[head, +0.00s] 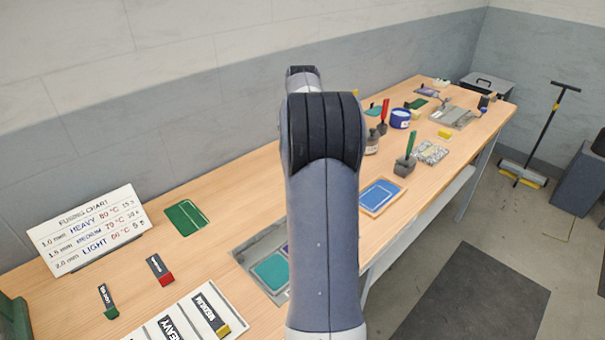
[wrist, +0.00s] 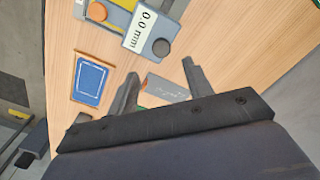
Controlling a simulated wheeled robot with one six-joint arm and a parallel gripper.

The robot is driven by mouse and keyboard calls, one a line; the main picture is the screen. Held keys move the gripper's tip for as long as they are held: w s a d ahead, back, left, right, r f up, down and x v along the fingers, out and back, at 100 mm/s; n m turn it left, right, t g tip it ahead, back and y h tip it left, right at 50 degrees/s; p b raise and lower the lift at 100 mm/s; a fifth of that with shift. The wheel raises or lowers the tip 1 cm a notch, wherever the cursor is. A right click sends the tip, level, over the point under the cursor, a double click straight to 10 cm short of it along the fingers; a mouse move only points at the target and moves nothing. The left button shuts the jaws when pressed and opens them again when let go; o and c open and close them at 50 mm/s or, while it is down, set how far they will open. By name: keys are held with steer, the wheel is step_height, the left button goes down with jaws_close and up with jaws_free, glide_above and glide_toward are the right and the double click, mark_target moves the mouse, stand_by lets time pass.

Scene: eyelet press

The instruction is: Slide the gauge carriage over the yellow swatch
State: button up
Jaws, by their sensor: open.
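In the wrist view, the gauge carriage (wrist: 150,32) is a grey-blue block with a white "0.0 mm" label and a dark knob. It is at the top, beyond my fingertips. A yellow patch (wrist: 124,4), seemingly the yellow swatch, shows beside it, cut by the frame's top edge. My gripper (wrist: 160,70) is open, its two fingers apart, and the carriage is not between them. A small grey block (wrist: 166,90) with unreadable lettering shows between the fingers; contact cannot be told. In the head view my arm hides the gripper and the carriage.
A grey tray (head: 244,252) holding a teal swatch (head: 272,270) is partly behind my arm. A blue framed pad (head: 382,196) lies to its right; the pad also shows in the wrist view (wrist: 91,80). A fusing chart (head: 90,230) stands left. Green-handled tool (head: 405,165) stands farther back.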

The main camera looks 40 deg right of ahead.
step_height(320, 180, up, 4)
steer(key=shift+f, duration=0.1)
stand_by(0.4)
step_height(320, 180, down, 10)
steer(key=shift+f+p, duration=0.25)
steer(key=shift+p, duration=0.1)
steer(key=shift+a+f, duration=0.2)
steer(key=shift+a, duration=0.25)
steer(key=shift+r, duration=0.1)
